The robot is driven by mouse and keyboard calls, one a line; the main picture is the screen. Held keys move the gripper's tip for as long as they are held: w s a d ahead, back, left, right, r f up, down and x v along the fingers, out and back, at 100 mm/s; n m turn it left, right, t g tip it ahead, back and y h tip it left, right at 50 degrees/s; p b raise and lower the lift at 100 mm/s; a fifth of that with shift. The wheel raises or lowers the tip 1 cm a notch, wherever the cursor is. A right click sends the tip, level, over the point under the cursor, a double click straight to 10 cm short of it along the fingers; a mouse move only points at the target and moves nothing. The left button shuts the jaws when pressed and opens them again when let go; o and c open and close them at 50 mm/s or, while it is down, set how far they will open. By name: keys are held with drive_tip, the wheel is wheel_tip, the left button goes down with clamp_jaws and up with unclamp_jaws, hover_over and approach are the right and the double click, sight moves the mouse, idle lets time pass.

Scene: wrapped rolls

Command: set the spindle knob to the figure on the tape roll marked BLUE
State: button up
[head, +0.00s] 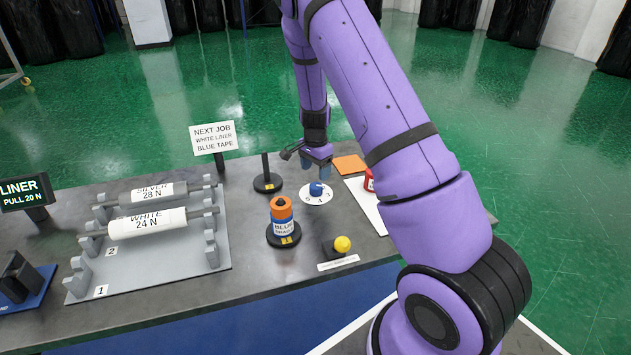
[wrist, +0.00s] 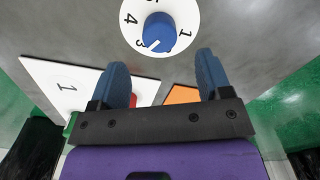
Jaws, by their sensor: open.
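The tape roll marked BLUE (head: 282,217) stands upright on a black round base, with an orange top and a printed label. The smaller print under BLUE is too small to read. The blue spindle knob (head: 316,188) sits on a white round dial (head: 306,196) to its right. In the wrist view the knob (wrist: 158,31) has a white pointer line toward the lower left, near a figure that looks like 3. A 4 and a 1 also show on the dial. My gripper (head: 317,166) is open above the knob; its fingers (wrist: 162,72) are apart and empty, clear of it.
A rack (head: 150,262) holds SILVER 28 N (head: 146,193) and WHITE 24 N (head: 147,221) rolls. An empty black post (head: 267,180) stands behind the tape roll. A yellow button (head: 342,244) is in front. A sign (head: 213,138) reads NEXT JOB, WHITE LINER, BLUE TAPE.

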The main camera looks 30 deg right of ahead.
drive_tip(key=shift+r, duration=1.85)
wheel_tip(320, 180, up, 12)
drive_tip(key=n+t+y, duration=0.1)
drive_tip(key=n, duration=0.2)
hover_over(315, 185)
drive_tip(key=s+a, duration=0.4)
drive_tip(key=a, duration=0.1)
drive_tip(key=s+a+r+n+t, duration=0.1)
drive_tip(key=s+a+r+n, duration=0.35)
drive_tip(key=s+r, duration=0.55)
drive_tip(key=s+a+r+n+t, duration=0.1)
drive_tip(key=s+a+r+n, duration=0.1)
drive_tip(key=s, duration=0.5)
drive_tip(key=s+a+r+n+t, duration=0.1)
drive_tip(key=s+r+n, duration=0.2)
drive_tip(key=s, duration=0.4)
drive_tip(key=s+a+r+n+t+h, duration=0.1)
drive_tip(key=s+a+r+n, duration=0.1)
drive_tip(key=s, duration=0.4)
drive_tip(key=shift+s+a+r+n, duration=0.35)
drive_tip(key=shift+r+n, duration=0.4)
drive_tip(key=shift+r, duration=0.6)
